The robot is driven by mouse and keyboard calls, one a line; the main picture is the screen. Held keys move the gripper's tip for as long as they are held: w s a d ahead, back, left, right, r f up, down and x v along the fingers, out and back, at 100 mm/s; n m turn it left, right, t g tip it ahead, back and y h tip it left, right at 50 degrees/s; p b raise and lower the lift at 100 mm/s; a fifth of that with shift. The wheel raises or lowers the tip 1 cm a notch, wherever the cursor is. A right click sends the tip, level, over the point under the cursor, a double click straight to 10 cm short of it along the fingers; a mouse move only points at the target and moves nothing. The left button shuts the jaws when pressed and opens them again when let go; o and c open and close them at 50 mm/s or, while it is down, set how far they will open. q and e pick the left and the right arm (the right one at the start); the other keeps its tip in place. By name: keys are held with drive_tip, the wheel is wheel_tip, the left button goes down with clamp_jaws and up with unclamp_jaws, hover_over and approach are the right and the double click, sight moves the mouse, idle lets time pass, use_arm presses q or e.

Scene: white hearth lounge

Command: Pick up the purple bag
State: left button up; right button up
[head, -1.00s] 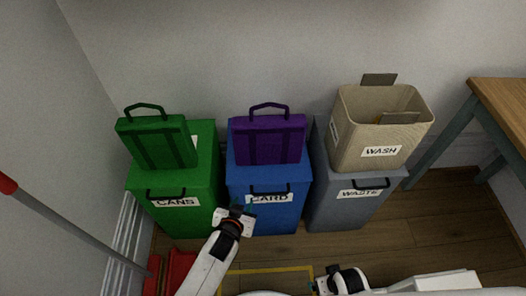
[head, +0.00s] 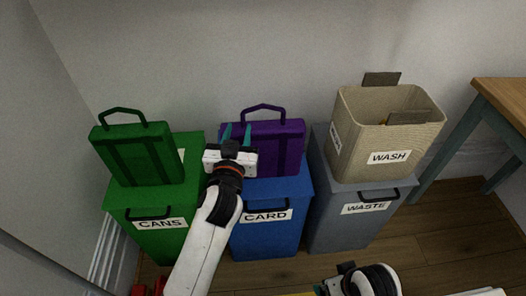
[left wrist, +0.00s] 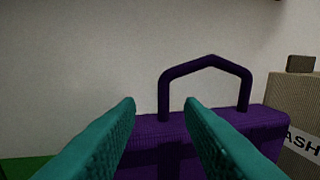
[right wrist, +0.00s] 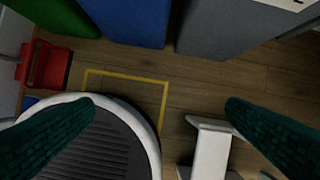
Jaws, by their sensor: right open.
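The purple bag (head: 283,146) stands upright on the lid of the blue CARD bin (head: 268,240), with its loop handle on top. My left gripper (head: 237,133) is in front of the bag's left part and hides some of it. In the left wrist view the purple bag (left wrist: 262,122) lies ahead, its handle (left wrist: 205,66) rising between and to the right of the open teal fingers (left wrist: 160,105). The fingers hold nothing. My right gripper (right wrist: 160,105) is open and empty, low over the floor, and shows at the bottom of the head view.
A green bag (head: 137,150) stands on the green CANS bin (head: 155,212) at left. A beige WASH basket (head: 350,130) sits on the grey WASTE bin (head: 335,225) at right. A wooden table (head: 503,95) is far right; a wall is behind.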

sight(243, 122)
use_arm(q)
drive_tip(key=shift+w+d+f+b, duration=0.1)
drive_tip(key=shift+w+d+b, duration=0.15)
drive_tip(key=shift+w, duration=0.6)
drive_tip(key=shift+w+d+f+b, duration=0.1)
drive_tip(key=shift+w+d, duration=0.15)
drive_tip(key=shift+w, duration=0.65)
drive_tip(key=shift+w+d+f+b, duration=0.1)
drive_tip(key=shift+w+d+b, duration=0.15)
drive_tip(key=shift+w, duration=0.6)
clamp_jaws()
use_arm(e)
drive_tip(key=v, duration=0.4)
